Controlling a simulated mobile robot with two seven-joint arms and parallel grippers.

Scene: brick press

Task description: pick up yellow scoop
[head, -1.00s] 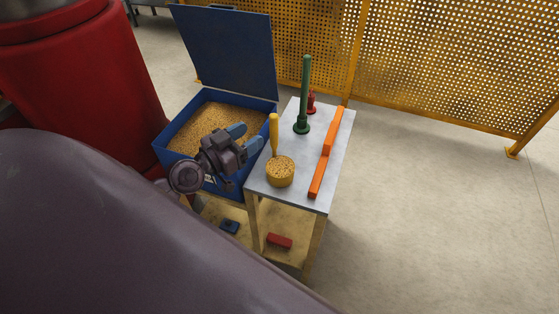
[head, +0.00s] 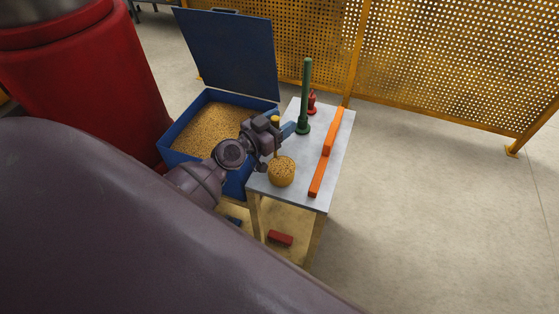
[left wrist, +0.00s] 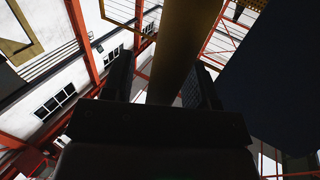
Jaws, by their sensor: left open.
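The yellow scoop (head: 281,172) stands on the small grey-topped table in the head view. Its round cup is full of tan grains and its handle points up. My left gripper (head: 281,124) is at the upper handle, with its blue-tipped fingers apart, and it hides part of the handle. In the left wrist view the handle (left wrist: 182,45) rises between the two dark fingers (left wrist: 160,82). It looks closer to the right finger, with a gap on the left. My right gripper is not in view.
A blue bin (head: 175,152) of grains with a raised lid (head: 228,50) adjoins the table (head: 292,195). A green upright tool (head: 306,95), a small red object (head: 312,101) and an orange bar (head: 327,150) stand or lie on the table. A red brush-like block (head: 280,238) lies below.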

